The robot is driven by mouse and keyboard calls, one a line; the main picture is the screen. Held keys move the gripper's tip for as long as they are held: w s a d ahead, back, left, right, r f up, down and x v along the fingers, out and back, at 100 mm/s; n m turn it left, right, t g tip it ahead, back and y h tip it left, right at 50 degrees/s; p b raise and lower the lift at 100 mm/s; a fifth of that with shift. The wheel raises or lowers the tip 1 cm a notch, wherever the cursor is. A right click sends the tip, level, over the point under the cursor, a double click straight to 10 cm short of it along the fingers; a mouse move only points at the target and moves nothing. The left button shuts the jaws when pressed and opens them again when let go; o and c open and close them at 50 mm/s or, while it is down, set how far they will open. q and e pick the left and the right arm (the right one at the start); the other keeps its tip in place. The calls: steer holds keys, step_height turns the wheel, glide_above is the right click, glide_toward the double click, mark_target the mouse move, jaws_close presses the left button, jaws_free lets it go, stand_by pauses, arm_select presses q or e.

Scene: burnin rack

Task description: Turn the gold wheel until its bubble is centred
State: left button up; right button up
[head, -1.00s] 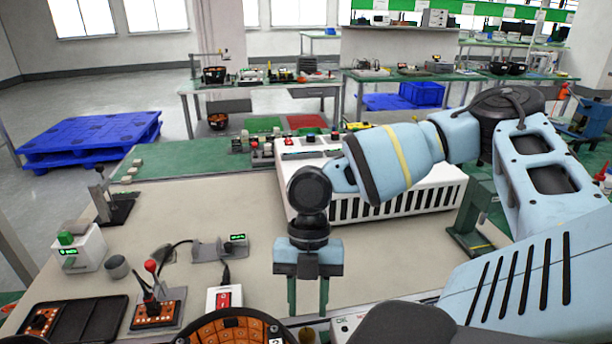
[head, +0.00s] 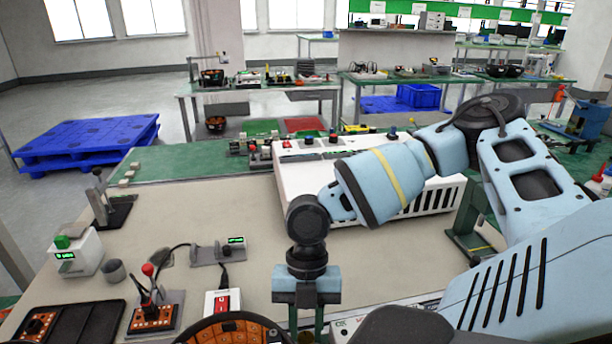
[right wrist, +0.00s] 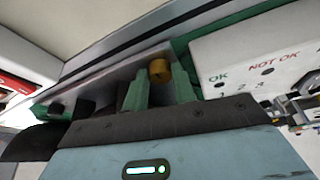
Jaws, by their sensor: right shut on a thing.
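The gold wheel (right wrist: 160,70) shows in the right wrist view as a small brass-coloured cylinder between two green fingertips. My right gripper (right wrist: 159,88) is shut on it. In the head view the right gripper (head: 306,334) points down at the near edge of the bench, its fingers on both sides of the wheel's place. The wheel is hardly visible there. I cannot make out the bubble in either view. My left gripper is not in view.
A white box marked OK and NOT OK (right wrist: 262,58) stands right beside the gripper. A red-switch box (head: 222,301), a red-knobbed lever unit (head: 150,318) and a round orange-sectioned tray (head: 235,326) are left of it. A white slotted case (head: 310,182) stands behind. The middle bench top is clear.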

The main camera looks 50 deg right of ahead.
steer(key=shift+m, duration=0.3)
steer(key=m, duration=0.1)
steer(key=m+t, duration=0.1)
steer(key=m, duration=0.1)
steer(key=shift+s+r+t+y, duration=0.1)
steer(key=shift+s+t+y, duration=0.1)
steer(key=shift+t+y, duration=0.15)
steer(key=m+t, duration=0.1)
steer(key=m, duration=0.4)
steer(key=shift+s+d+t+p, duration=0.1)
steer(key=shift+s+t+p, duration=0.1)
steer(key=shift+t+p, duration=0.15)
steer(key=m, duration=0.1)
steer(key=m+t, duration=0.1)
steer(key=m, duration=0.1)
steer(key=shift+s+m, duration=0.2)
steer(key=shift+m, duration=0.1)
steer(key=shift+m+t, duration=0.3)
steer(key=shift+m, duration=0.2)
steer(key=o, duration=0.7)
